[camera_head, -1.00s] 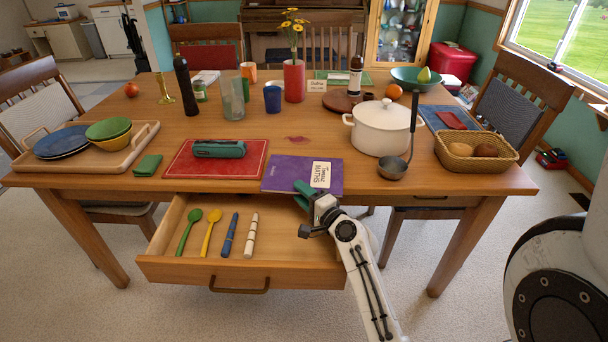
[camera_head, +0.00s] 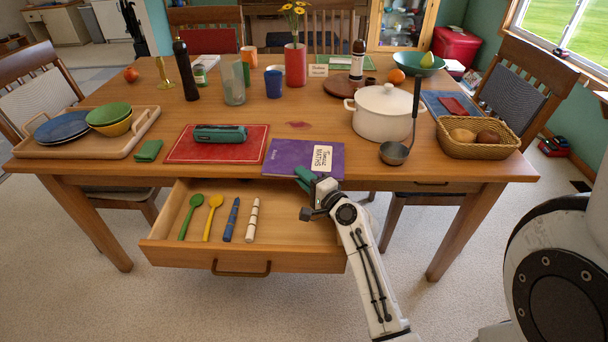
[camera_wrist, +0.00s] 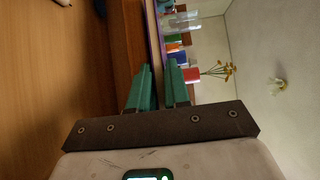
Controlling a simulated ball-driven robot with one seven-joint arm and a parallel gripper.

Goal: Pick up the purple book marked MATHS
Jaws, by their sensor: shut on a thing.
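The purple book marked MATHS (camera_head: 288,155) lies at the front edge of the table, with its front right part reaching the edge above the open drawer. It has a white label on its right side. My gripper (camera_head: 303,178) has green fingers and is at the book's front edge, shut on it. In the wrist view my gripper (camera_wrist: 160,78) has its two fingers on either side of the book's thin purple edge (camera_wrist: 156,36). The fingers hide part of that edge, and I cannot tell whether the book is lifted off the table.
A red mat (camera_head: 185,150) with a teal case (camera_head: 220,134) lies left of the book. A white pot (camera_head: 382,118) and a ladle (camera_head: 394,153) stand to the right. The open drawer (camera_head: 276,240) below holds spoons and two slim items.

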